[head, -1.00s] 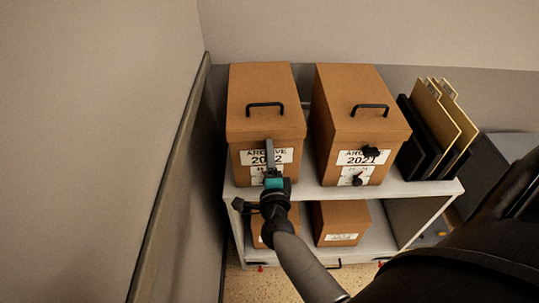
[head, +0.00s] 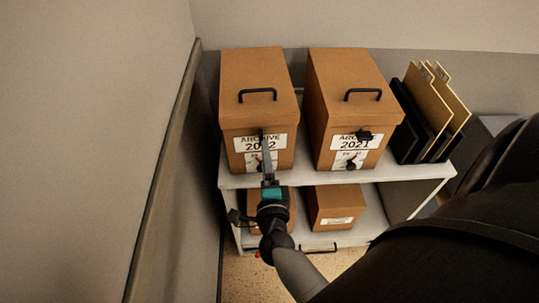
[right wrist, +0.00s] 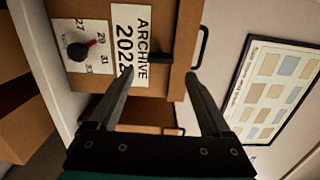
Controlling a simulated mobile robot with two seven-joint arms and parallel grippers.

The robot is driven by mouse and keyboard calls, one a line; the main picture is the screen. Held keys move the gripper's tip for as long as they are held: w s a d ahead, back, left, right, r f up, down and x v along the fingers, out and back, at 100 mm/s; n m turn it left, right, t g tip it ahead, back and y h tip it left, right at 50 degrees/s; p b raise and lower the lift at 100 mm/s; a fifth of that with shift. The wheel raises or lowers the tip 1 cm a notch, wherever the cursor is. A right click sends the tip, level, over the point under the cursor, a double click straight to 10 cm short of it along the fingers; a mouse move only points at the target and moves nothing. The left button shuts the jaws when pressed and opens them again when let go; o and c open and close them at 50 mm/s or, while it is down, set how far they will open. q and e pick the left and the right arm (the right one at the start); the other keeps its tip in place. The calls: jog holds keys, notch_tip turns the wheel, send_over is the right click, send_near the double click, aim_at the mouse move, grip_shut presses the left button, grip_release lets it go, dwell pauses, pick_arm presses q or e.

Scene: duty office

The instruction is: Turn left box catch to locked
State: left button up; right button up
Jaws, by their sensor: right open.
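The left box (head: 258,88), brown and labelled ARCHIVE 2022, stands on the upper shelf with its lid shut. In the right wrist view its front shows sideways, with a black catch (right wrist: 160,59) beside the label near the lid edge. The catch's long side points across that picture, toward the lid. My right gripper (head: 264,155) is in front of the box, hiding part of its front. In the right wrist view its open fingers (right wrist: 158,77) are on either side of the catch in the picture; contact cannot be told. My left gripper is out of view.
A dial (right wrist: 83,50) with a red mark is on the left box's front. The right box (head: 348,85), ARCHIVE 2021, stands close by with its own catch (head: 364,135). Smaller boxes sit on the lower shelf. Folders (head: 428,110) stand at right; a wall (head: 110,140) is at left.

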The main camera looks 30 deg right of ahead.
jog(key=v, duration=0.9)
jog(key=shift+f, duration=0.1)
jog(key=s+a+f+n+g+y+b, duration=0.1)
jog(key=a+f+n+y, duration=0.2)
jog(key=f+n, duration=0.3)
jog(key=s+a+f+n+g+y, duration=0.2)
jog(key=a+f+n+y, duration=0.15)
jog(key=f, duration=0.55)
jog(key=s+a+f+n+g+y+b, duration=0.1)
jog(key=a+f+n+y, duration=0.15)
jog(key=f+n, duration=0.35)
jog(key=s+d+f+n+g+b, duration=0.1)
jog(key=s+f+n+g, duration=0.5)
jog(key=s+f, duration=0.75)
jog(key=s+d+f+n+g+b, duration=0.1)
jog(key=s+d+f+n+g, duration=0.3)
jog(key=s, duration=0.6)
notch_tip(320, 180, down, 3)
jog(key=shift+d+r+n+g+h, duration=0.1)
jog(key=shift+d+n+g+h, duration=0.25)
jog(key=shift+d, duration=0.75)
